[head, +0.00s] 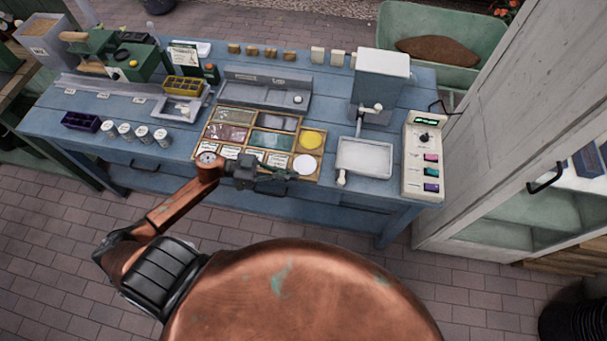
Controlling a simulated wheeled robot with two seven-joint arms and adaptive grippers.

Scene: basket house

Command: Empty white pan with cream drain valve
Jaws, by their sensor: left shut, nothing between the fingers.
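The white pan (366,157) is a shallow, square, pale tray on the right part of the blue bench, in front of a white box-shaped machine. Its cream drain valve (341,178) sticks out at the pan's front left corner, towards me. I cannot tell whether the valve is open or what lies in the pan. My left gripper (280,185) is shut and empty, over the front edge of the bench, left of the pan and apart from it. My right gripper is not in view.
A wooden tray (203,150) of coloured panels lies just behind my left gripper. The white machine (382,75) stands behind the pan. A cream control box (412,160) with coloured switches stands right of the pan. Small jars (143,134) stand at the left. Paved floor lies in front.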

